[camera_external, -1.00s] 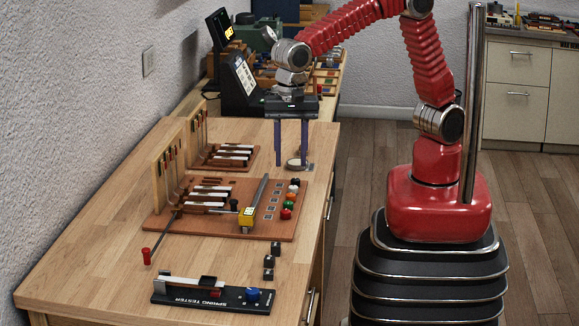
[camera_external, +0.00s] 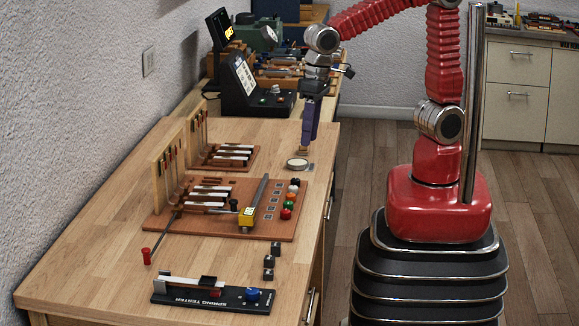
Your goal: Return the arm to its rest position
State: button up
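My gripper (camera_external: 308,140) hangs from my red arm (camera_external: 380,18), fingers pointing down, above the right edge of the wooden bench (camera_external: 100,240). It is turned nearly edge-on, so one finger mostly covers the other and the gap between them cannot be judged. No object shows clearly in it. A small round pale disc (camera_external: 297,164) on a dark plate lies on the bench just below the fingertips. The fingers appear above it, apart from it.
A wooden board (camera_external: 165,223) with key models and coloured knobs lies mid-bench, a yellow-headed tool (camera_external: 247,217) on it. A spring tester (camera_external: 212,295) stands in front. A dark console (camera_external: 240,90) stands behind. Small dark cubes (camera_external: 269,262) lie near the right edge.

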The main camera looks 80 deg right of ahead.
jog(key=s+d+r+t, duration=0.1)
jog(key=s+d, duration=0.2)
jog(key=d, duration=0.4)
jog(key=s+d+r+n+t, duration=0.1)
jog(key=s+d+r, duration=0.1)
jog(key=d, duration=0.5)
jog(key=s+d+r+n+t, duration=0.1)
jog(key=s+d+t, duration=0.1)
jog(key=d, duration=0.5)
jog(key=shift+s+d+r+h, duration=0.2)
jog(key=shift+s+r+h, duration=0.15)
jog(key=shift+s, duration=0.55)
jog(key=shift+c, duration=0.3)
dwell(1.4)
